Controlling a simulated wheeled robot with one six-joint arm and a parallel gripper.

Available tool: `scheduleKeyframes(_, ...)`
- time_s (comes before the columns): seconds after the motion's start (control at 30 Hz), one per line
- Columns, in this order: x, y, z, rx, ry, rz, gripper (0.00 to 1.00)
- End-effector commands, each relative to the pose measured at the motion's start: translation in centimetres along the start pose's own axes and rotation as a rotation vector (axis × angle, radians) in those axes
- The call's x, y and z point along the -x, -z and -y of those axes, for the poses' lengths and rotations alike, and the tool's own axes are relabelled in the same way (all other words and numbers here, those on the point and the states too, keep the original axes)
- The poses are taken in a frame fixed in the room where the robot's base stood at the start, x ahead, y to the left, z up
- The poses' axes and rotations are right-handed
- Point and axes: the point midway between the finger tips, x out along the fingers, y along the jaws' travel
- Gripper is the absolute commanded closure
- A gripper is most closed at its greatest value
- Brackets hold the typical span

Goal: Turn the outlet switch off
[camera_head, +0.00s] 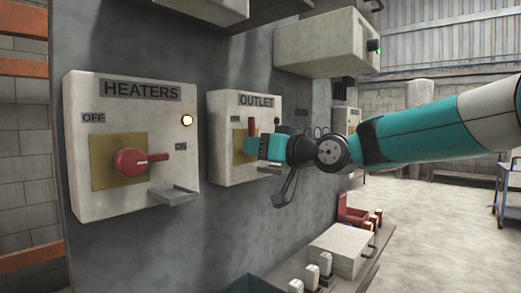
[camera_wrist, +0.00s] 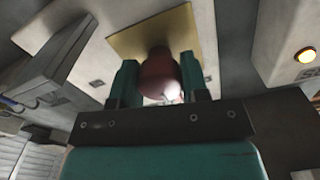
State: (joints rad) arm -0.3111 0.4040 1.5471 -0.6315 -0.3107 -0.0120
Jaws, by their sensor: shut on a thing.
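The outlet box (camera_head: 226,162) is a pale box on the grey wall panel, labelled OUTLET. Its red switch handle (camera_head: 251,126) shows above my gripper and points upward in the head view. My gripper (camera_head: 254,146) reaches in from the right, in front of the box. In the wrist view the red handle (camera_wrist: 158,72) sits between the two teal fingers of my gripper (camera_wrist: 160,80), with the yellow plate (camera_wrist: 150,32) behind it. My gripper is shut on the handle. The lower part of the handle and much of the plate are hidden by my gripper in the head view.
The heaters box (camera_head: 80,190), with its own red handle (camera_head: 138,161) and a lit lamp (camera_head: 187,120), is left of the outlet box. Another box (camera_head: 315,45) juts out above right. A shelf with a white box (camera_head: 340,250) is below. Open floor lies to the right.

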Motion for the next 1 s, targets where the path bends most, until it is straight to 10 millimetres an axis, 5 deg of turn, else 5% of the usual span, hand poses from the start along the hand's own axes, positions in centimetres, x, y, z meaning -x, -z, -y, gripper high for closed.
scheduleKeyframes(0.03, 0.0, 0.2, 0.2, 0.003, 0.003, -0.005, 0.54)
scheduleKeyframes(0.13, 0.0, 0.2, 0.1, 0.002, 0.003, -0.004, 0.33)
scheduleKeyframes(0.53, 1.1, 0.0, -0.1, 0.001, -0.001, -0.003, 0.33)
scheduleKeyframes(1.0, 12.2, -0.2, -0.1, 0.002, -0.004, -0.005, 0.33)
